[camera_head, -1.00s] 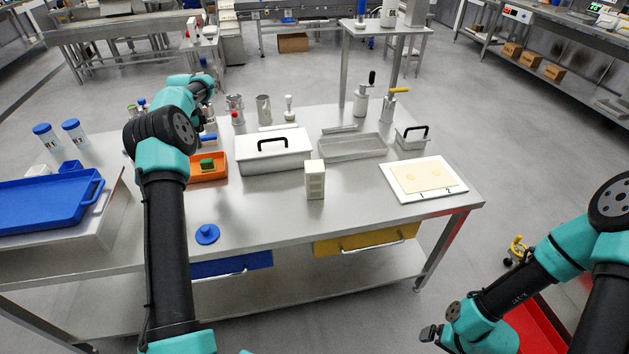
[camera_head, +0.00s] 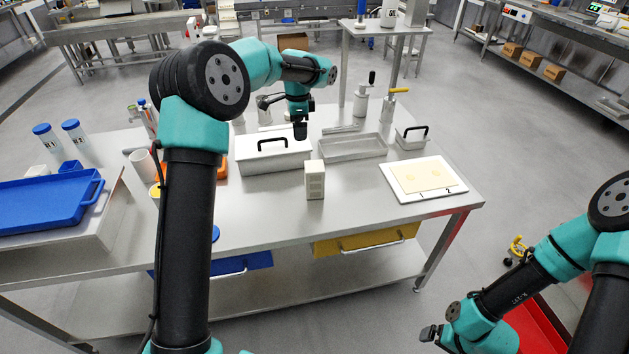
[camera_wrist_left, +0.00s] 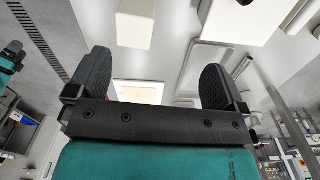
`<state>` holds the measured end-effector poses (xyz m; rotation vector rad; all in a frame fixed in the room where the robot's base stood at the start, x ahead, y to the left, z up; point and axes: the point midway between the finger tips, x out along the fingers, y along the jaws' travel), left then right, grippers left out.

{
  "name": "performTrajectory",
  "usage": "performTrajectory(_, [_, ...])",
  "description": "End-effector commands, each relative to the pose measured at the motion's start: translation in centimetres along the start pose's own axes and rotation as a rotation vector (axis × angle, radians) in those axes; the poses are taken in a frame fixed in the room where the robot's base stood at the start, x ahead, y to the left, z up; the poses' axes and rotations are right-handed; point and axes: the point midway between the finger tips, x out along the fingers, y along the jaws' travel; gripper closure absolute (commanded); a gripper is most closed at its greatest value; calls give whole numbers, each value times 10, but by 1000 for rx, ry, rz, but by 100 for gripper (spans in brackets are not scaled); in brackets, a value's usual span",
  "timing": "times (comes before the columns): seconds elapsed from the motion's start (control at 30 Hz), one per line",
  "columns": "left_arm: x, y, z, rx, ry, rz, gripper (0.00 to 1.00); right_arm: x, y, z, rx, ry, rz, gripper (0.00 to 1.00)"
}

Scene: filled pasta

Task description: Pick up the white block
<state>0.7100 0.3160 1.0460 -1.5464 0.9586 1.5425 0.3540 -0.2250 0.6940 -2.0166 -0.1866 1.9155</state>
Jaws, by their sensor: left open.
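The white block (camera_head: 314,180) stands upright on the steel table, just in front of the lidded white box (camera_head: 250,153). It also shows at the top of the left wrist view (camera_wrist_left: 136,22), ahead of the fingers and apart from them. My left gripper (camera_head: 300,130) hangs above the right end of the box, behind the block. In the left wrist view its two dark fingers (camera_wrist_left: 152,82) are spread with nothing between them. My right gripper (camera_head: 430,333) is low at the right, off the table; its jaw opening is unclear.
A grey tray (camera_head: 352,148) lies behind and right of the block. A white board (camera_head: 399,187) with a yellow sheet is at the right. A blue tray (camera_head: 45,204) is at the left. The table in front of the block is clear.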

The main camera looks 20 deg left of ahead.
Motion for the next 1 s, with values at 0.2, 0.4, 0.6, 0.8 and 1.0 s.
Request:
performTrajectory(0.2, [-12, 38, -39, 16, -5, -5, 2, 0, 0, 0, 0, 0, 0, 2])
performTrajectory(0.4, [-12, 39, -40, 14, -5, -4, 2, 0, 0, 0, 0, 0, 0, 2])
performTrajectory(0.6, [-9, 38, -40, 15, -6, -3, 2, 0, 0, 0, 0, 0, 0, 2])
performTrajectory(0.8, [14, 38, -39, 15, -7, -1, 2, 0, 0, 0, 0, 0, 0, 2])
performTrajectory(1.0, [48, 38, -39, 16, -7, -2, 2, 0, 0, 0, 0, 0, 0, 2])
